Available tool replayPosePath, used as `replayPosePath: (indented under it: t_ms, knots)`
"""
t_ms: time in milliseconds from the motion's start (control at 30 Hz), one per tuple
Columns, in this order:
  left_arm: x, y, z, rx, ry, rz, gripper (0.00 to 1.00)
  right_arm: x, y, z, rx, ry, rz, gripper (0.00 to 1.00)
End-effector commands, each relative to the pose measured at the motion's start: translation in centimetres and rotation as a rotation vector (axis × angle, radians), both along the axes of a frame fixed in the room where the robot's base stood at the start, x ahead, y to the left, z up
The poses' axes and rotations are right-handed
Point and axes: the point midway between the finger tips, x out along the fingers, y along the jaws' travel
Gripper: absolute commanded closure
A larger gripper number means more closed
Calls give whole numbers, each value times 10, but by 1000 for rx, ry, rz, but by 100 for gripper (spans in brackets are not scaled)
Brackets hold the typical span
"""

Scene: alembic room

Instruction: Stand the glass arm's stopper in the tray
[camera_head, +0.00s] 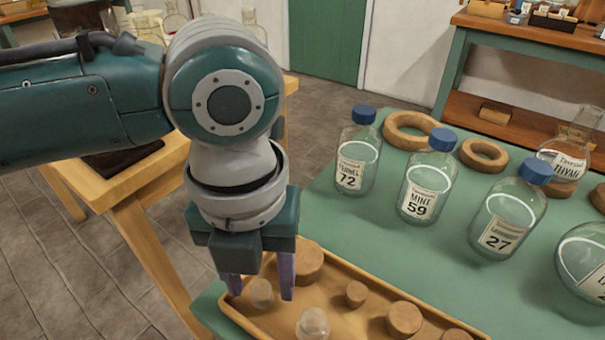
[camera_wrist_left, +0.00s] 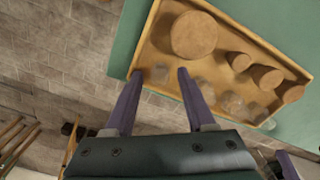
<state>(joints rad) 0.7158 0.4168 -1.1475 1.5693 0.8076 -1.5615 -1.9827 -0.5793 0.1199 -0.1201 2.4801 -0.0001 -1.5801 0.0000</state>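My left gripper (camera_head: 260,287) points down over the near left end of the wooden tray (camera_head: 232,314) and is open. A small clear glass stopper (camera_head: 262,293) stands in the tray between its fingertips, with room on both sides. The stopper also shows between the fingertips in the left wrist view (camera_wrist_left: 160,73). A second glass stopper (camera_head: 313,324) is in the tray to the right. More faint glass pieces (camera_wrist_left: 231,102) show there in the wrist view. I cannot tell which stopper belongs to the glass arm. A purple piece like my right gripper's finger shows at the wrist view's lower right.
Several corks (camera_head: 308,262) stand in the tray close by. Bottles with blue caps (camera_head: 358,160) and wooden rings (camera_head: 484,155) stand on the green tabletop (camera_head: 385,240) behind it. A wooden table (camera_head: 135,195) is at the left, with floor between.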

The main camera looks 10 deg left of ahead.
Motion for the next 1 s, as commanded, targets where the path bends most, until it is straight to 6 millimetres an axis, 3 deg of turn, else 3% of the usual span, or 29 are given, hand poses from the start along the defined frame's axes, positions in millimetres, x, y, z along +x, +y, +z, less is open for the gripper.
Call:
replayPosePath:
  t_ms: [267,367,700,1000]
  knots:
    - [0,0,5,0,-1,0,45,0,0,3,0,0,0,0]
    - [1,0,19,-2,-4,1,45,0,0,7,0,0,0,0]
    - [1,-1,94,-2,-3,-1,45,0,0,25,0,0,0,0]
    - [0,0,123,-1,1,1,45,0,0,29,0,1,0,0]
